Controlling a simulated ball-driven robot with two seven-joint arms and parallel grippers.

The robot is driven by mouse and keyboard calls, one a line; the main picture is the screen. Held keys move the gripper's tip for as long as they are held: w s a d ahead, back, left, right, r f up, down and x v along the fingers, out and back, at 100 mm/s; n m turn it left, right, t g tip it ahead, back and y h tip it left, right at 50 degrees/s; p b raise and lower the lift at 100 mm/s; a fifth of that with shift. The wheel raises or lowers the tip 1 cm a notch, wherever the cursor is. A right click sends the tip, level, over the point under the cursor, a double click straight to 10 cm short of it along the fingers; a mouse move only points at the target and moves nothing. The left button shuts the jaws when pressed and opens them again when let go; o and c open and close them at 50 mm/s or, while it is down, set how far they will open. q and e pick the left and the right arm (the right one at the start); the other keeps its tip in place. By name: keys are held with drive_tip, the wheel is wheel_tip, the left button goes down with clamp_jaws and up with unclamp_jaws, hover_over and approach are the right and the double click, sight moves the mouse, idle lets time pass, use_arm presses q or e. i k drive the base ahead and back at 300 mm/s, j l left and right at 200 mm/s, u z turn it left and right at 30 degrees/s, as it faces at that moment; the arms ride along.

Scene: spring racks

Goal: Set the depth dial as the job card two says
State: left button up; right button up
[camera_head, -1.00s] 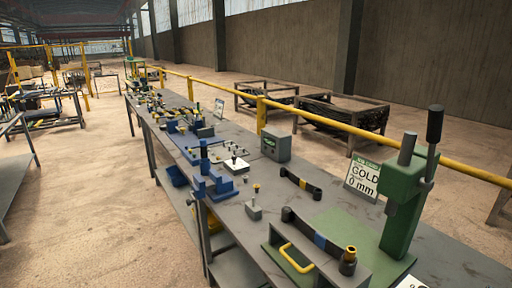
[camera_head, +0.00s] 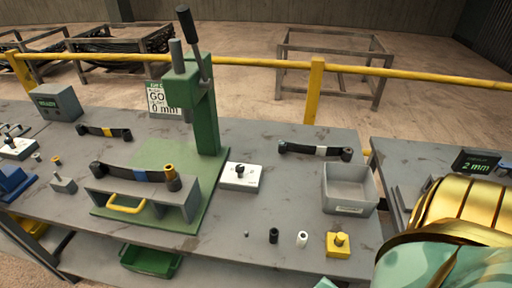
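A white plate with a black knob (camera_head: 240,175), which looks like a dial, lies on the grey bench just right of the green press (camera_head: 205,115). Its markings are too small to read. A white card with a green header (camera_head: 160,98) stands behind the press, which hides part of it; "GO" and "0 mm" show. A dark display (camera_head: 475,163) at the right reads "2 mm". A gold and mint part of my own arm (camera_head: 455,220) fills the lower right corner. No fingers of either gripper show.
A grey bin (camera_head: 349,188) and a yellow block with a knob (camera_head: 338,244) stand right of the dial. A black strap-like bar (camera_head: 315,150) lies behind. A yellow rail (camera_head: 270,62) runs behind the bench.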

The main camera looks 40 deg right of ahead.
sight(240, 169)
drive_tip(key=j+z, duration=0.15)
drive_tip(key=z, duration=1.35)
